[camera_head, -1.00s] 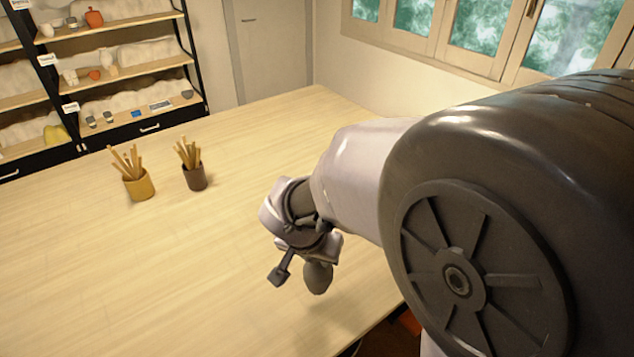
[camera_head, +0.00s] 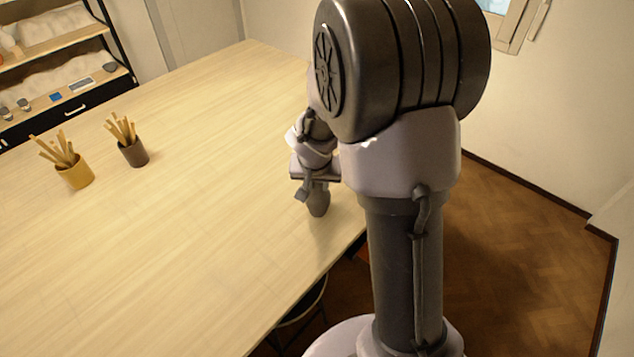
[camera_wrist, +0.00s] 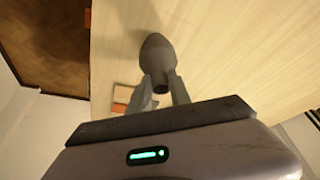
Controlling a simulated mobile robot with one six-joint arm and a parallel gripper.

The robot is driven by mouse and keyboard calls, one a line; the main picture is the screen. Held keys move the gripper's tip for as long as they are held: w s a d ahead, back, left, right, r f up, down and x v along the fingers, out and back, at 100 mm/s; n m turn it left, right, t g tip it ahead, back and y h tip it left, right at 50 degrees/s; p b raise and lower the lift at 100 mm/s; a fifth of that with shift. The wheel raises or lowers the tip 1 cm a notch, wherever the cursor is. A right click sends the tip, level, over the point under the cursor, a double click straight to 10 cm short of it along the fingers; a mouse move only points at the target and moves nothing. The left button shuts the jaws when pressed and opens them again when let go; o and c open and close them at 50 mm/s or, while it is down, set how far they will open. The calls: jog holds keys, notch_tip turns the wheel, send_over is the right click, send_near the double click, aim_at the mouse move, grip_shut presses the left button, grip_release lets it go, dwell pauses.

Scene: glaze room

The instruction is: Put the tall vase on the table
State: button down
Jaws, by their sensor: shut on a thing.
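The tall vase (camera_head: 319,203) is dark grey with a rounded body and a narrow neck. My gripper (camera_head: 310,183) is shut on its neck and holds it upright near the table's right edge. In the wrist view the vase (camera_wrist: 156,55) sits between the two fingers of my gripper (camera_wrist: 161,88), with its body pointing away from the camera. The table (camera_head: 190,230) is wide, pale wood. I cannot tell whether the vase's base touches the table top or hangs slightly above it.
A yellow pot (camera_head: 76,174) and a dark brown pot (camera_head: 132,151), both holding wooden sticks, stand on the table's left part. A stool (camera_head: 302,306) is partly under the near edge. A shelf (camera_head: 60,75) stands at the back left.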

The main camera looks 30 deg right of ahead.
jog(key=shift+f, duration=0.15)
jog(key=c, duration=1.2)
grip_release()
jog(key=s+a+r+y+p, duration=0.1)
jog(key=s+a+r, duration=0.25)
jog(key=r, duration=0.35)
jog(key=s+a+r+t+p, duration=0.1)
jog(key=s+a+r, duration=0.2)
jog(key=s+r, duration=0.25)
jog(key=s+a+r+y+p, duration=0.1)
jog(key=s+a+r, duration=0.3)
jog(key=r, duration=0.4)
jog(key=s+a+r+n+t+y, duration=0.1)
jog(key=s+a+r+n+y, duration=0.15)
jog(key=s+a, duration=0.55)
jog(key=f+b, duration=0.4)
jog(key=f, duration=0.1)
jog(key=f+b, duration=0.5)
jog(key=s+d+f+b, duration=0.1)
jog(key=f+b, duration=0.3)
jog(key=b, duration=0.1)
jog(key=shift+s+f, duration=0.1)
jog(key=shift+f, duration=0.3)
